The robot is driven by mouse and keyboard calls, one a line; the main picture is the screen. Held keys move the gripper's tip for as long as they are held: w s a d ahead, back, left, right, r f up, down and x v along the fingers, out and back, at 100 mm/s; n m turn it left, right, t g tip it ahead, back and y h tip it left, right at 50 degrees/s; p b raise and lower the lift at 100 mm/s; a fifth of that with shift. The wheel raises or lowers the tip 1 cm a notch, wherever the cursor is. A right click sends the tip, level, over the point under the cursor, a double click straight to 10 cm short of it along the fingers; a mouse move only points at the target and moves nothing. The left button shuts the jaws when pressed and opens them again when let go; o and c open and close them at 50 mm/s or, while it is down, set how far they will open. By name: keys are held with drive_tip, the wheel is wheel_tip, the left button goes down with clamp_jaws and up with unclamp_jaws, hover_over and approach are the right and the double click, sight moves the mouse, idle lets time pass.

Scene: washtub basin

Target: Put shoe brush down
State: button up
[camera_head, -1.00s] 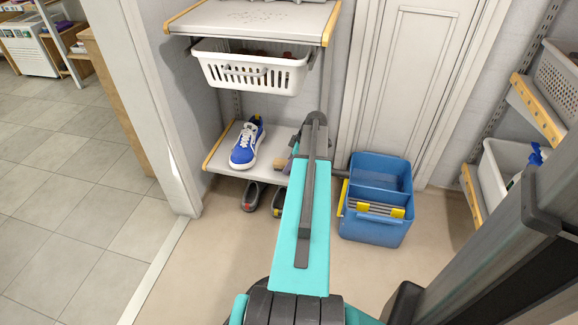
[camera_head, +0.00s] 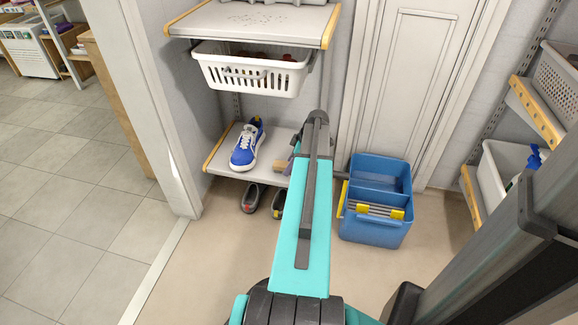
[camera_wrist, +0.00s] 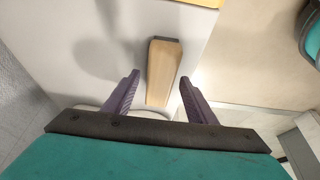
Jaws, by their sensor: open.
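The shoe brush (camera_wrist: 163,73) has a light wooden body with a dark end in the wrist view. It lies on the white lower shelf (camera_wrist: 60,28), between and ahead of my gripper's two purple fingers. My gripper (camera_wrist: 157,85) is open, with a gap between each finger and the brush. In the head view a small wooden part of the brush (camera_head: 280,165) shows on the lower shelf beside my arm. My arm hides most of the gripper there.
A blue and white shoe (camera_head: 247,146) stands on the lower shelf left of the brush. Dark shoes (camera_head: 252,197) are on the floor below. A blue bucket (camera_head: 376,231) stands right of my arm. A white basket (camera_head: 252,70) hangs above. The floor at left is clear.

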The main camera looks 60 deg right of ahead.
drive_tip(key=p+v, duration=0.3)
drive_tip(key=v, duration=0.7)
drive_tip(key=shift+r, duration=0.25)
idle(0.3)
